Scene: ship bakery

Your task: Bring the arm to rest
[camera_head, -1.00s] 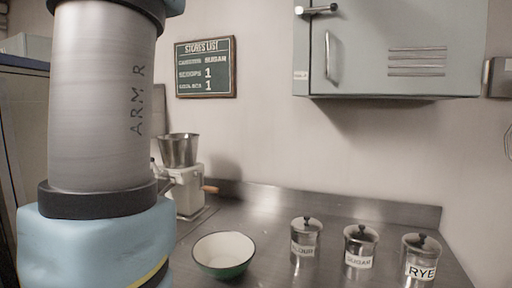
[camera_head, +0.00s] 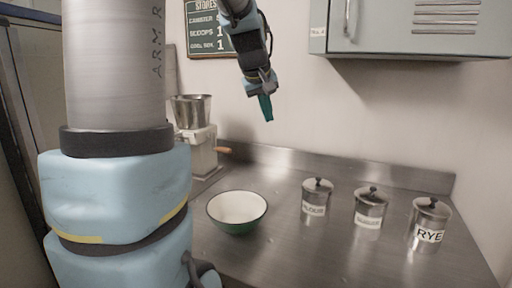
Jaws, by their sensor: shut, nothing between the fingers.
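My gripper (camera_head: 267,115) hangs in the upper middle of the head view, in front of the wall and above the counter. Its fingers point down and are shut, with nothing held. It is apart from the counter and everything on it. The large grey and blue arm links on the left are mine.
A grinder (camera_head: 197,145) is behind. A cabinet (camera_head: 385,30) and a stores board (camera_head: 208,35) hang on the wall.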

